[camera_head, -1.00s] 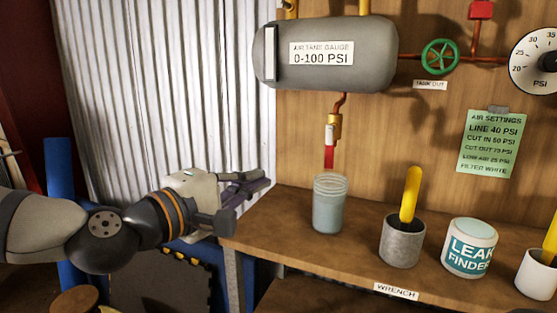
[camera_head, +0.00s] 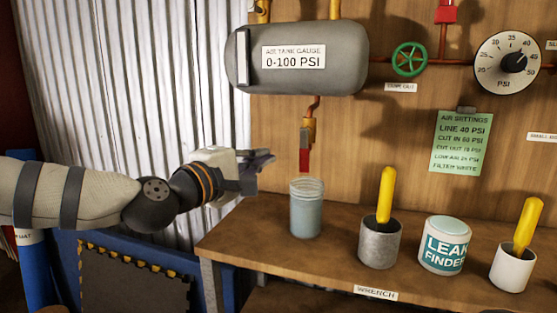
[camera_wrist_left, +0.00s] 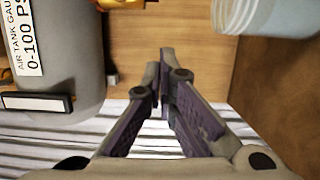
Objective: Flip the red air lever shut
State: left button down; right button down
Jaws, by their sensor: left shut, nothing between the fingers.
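A red lever (camera_head: 304,160) hangs straight down from a brass valve (camera_head: 309,128) under the grey air tank (camera_head: 340,62). My left gripper (camera_head: 268,160) is just left of the lever, at about its height in the picture, with a small gap between them. Its fingers are shut and empty. In the left wrist view the closed fingertips (camera_wrist_left: 165,62) point toward the wooden wall. The tank (camera_wrist_left: 60,65) is at the left there, and I cannot make out the red lever. My right gripper is not in view.
A glass jar (camera_head: 306,212) stands on the bench right below the lever. To its right are a grey cup (camera_head: 380,246) with a yellow handle, a leak finder tub (camera_head: 444,232) and a white cup (camera_head: 512,272). A green handwheel (camera_head: 409,59) is at upper right.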

aim_at(305, 151)
pick_arm(q)
jog(key=d, duration=0.2)
jog(key=s+d+p, duration=0.1)
jog(key=shift+s+d+r, duration=0.1)
jog(key=shift+d, duration=0.3)
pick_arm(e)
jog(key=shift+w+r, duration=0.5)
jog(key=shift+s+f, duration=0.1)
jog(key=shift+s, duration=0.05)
pick_arm(q)
jog(key=shift+d+f+n+b, duration=0.15)
jog(key=shift+f+n+b, duration=0.15)
jog(key=shift+n, duration=0.1)
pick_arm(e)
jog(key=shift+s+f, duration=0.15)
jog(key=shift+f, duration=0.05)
